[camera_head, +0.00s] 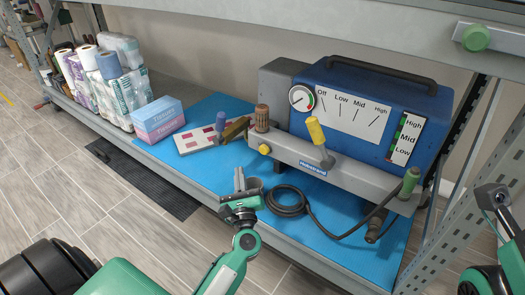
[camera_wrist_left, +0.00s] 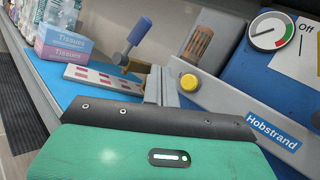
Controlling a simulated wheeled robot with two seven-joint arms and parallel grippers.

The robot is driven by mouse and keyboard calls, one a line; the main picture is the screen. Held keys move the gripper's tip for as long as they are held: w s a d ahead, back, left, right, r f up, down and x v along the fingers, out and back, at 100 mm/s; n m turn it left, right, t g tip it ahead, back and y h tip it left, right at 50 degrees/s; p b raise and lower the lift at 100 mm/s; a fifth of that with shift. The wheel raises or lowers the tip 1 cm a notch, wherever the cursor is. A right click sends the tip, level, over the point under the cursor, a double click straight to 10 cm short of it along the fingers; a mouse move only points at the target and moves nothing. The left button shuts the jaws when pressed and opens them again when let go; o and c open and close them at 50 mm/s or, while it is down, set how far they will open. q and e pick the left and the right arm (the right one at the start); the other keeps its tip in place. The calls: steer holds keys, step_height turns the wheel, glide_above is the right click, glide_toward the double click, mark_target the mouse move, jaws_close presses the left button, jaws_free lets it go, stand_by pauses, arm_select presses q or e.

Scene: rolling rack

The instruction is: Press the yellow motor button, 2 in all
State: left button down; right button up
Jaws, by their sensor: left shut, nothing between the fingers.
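The round yellow motor button (camera_head: 264,149) sits on the front of the grey panel, left of the Hobstrand label. In the left wrist view the yellow button (camera_wrist_left: 189,82) shows clear and uncovered, right of my fingers. My left gripper (camera_head: 239,180) is shut and empty, its fingers pointing up, below and left of the button and apart from it. In the left wrist view the narrow grey fingers of my left gripper (camera_wrist_left: 156,85) stand left of the button. Part of my right arm shows at the right edge, but its fingers do not.
A blue machine (camera_head: 370,110) with a dial stands behind the panel. A yellow-handled lever (camera_head: 316,131), a brown knob (camera_head: 262,118) and a green handle (camera_head: 410,180) rise nearby. A black hose (camera_head: 287,202) lies coiled on the blue mat. Tissue boxes (camera_head: 158,118) stand left.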

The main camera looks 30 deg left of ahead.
mark_target(264, 150)
arm_select(q)
steer(key=shift+s+f+n, duration=0.2)
steer(key=shift+n, duration=0.9)
steer(key=shift+w, duration=0.1)
steer(key=w+b, duration=0.1)
steer(key=w, duration=0.7)
steer(key=shift+w+d, duration=0.3)
steer(key=shift+w, duration=0.1)
stand_by(1.2)
steer(key=shift+w, duration=0.3)
steer(key=shift+w+d+b, duration=0.1)
steer(key=shift+w+b, duration=0.4)
stand_by(0.6)
steer(key=shift+s, duration=0.9)
